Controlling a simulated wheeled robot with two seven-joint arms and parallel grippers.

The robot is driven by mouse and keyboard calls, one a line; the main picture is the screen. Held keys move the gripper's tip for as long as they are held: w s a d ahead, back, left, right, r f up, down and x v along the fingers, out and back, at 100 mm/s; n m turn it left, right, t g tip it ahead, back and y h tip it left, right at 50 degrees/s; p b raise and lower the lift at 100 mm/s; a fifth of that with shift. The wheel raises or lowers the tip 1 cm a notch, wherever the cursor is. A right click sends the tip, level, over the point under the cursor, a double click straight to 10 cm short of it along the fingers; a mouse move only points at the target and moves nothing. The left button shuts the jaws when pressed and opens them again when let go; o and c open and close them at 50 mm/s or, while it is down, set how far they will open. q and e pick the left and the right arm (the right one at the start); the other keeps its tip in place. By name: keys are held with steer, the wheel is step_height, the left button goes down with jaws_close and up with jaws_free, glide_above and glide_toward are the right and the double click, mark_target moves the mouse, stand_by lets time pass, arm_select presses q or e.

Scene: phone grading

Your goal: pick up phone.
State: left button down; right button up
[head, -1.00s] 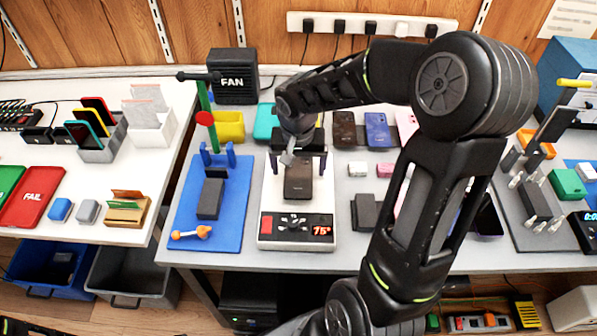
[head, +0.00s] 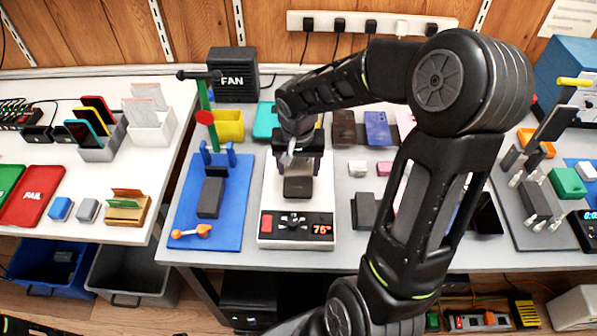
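A dark phone (head: 298,187) lies on the white heating plate (head: 327,205), which has a red button and a display reading about 75°. My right gripper (head: 298,177) points down over the phone, with one finger along each long side. The gripper hides the phone's upper part; the lower end shows. I cannot tell whether the fingers touch the phone's sides. My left gripper is not in view.
Left of the plate is a blue mat (head: 232,225) with a clamp fixture, a dark block and an orange-tipped tool. A black fan (head: 233,75) and yellow bin (head: 229,126) stand behind. More phones lie on the right, partly behind my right arm.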

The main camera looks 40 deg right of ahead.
mark_target(298, 173)
steer(key=c, duration=1)
steer(key=shift+r, duration=0.15)
step_height(298, 173, up, 10)
steer(key=shift+f, duration=0.1)
stand_by(0.6)
